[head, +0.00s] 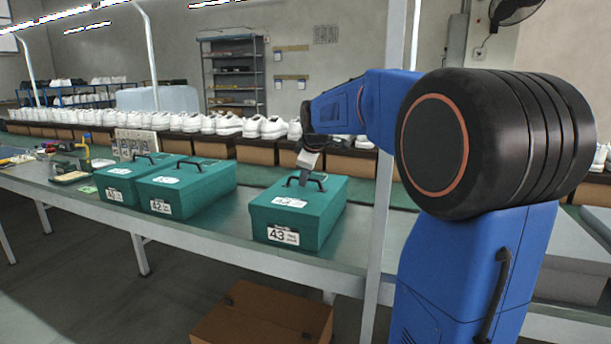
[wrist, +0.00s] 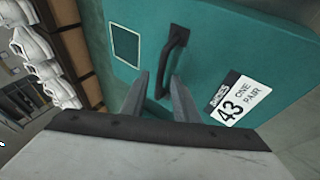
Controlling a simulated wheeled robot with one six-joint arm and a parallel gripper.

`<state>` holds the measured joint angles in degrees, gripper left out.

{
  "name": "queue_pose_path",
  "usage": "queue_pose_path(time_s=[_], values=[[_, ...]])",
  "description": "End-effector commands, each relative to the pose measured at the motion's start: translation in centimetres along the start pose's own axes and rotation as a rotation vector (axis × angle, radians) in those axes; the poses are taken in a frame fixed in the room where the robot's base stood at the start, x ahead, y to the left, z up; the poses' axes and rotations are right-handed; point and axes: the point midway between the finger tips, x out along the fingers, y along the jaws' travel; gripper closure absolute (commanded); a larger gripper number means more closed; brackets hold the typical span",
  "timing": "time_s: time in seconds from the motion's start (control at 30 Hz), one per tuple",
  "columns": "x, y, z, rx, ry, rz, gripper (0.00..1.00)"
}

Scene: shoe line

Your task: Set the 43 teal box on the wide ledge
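The 43 teal box (head: 299,214) stands upright on the grey bench, the rightmost of three teal boxes. It has a white 43 label on its front and a dark handle (head: 306,182) on its lid. In the head view my gripper (head: 305,172) is just over this handle, pointing down. In the wrist view the box (wrist: 235,60) fills most of the picture. The fingers of my gripper (wrist: 158,82) are apart, with the near end of the handle (wrist: 172,60) between or just beyond them. I cannot tell which surface is the wide ledge.
Two more teal boxes, the 42 box (head: 187,188) and another (head: 120,185), stand to the left on the bench (head: 230,228). A row of white shoes (head: 215,123) on brown boxes runs behind. A grey post (head: 383,200) rises to the right. A cardboard box (head: 262,315) lies below.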

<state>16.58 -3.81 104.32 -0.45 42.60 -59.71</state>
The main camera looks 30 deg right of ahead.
Motion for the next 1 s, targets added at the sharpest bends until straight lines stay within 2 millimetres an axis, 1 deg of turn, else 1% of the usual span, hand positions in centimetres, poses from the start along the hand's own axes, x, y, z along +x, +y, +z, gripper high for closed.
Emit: queue_pose_path(time_s=[0.17, 0.27, 0.37, 0.6, 0.7, 0.83, 1.0], values=[[-0.2, 0.1, -0.1, 0.000, 0.000, 0.001, 0.72], [-1.1, 0.1, -0.1, 0.000, 0.001, 0.001, 0.72], [-2.6, 0.2, -0.1, 0.000, 0.002, 0.003, 0.72], [-7.3, 0.1, -0.1, 0.000, 0.001, 0.002, 0.72], [-9.0, 0.2, -0.1, 0.000, 0.001, 0.002, 0.72], [-10.8, 0.1, -0.1, 0.000, 0.001, 0.001, 0.72], [-11.9, 0.1, -0.1, 0.000, 0.000, 0.000, 0.72]])
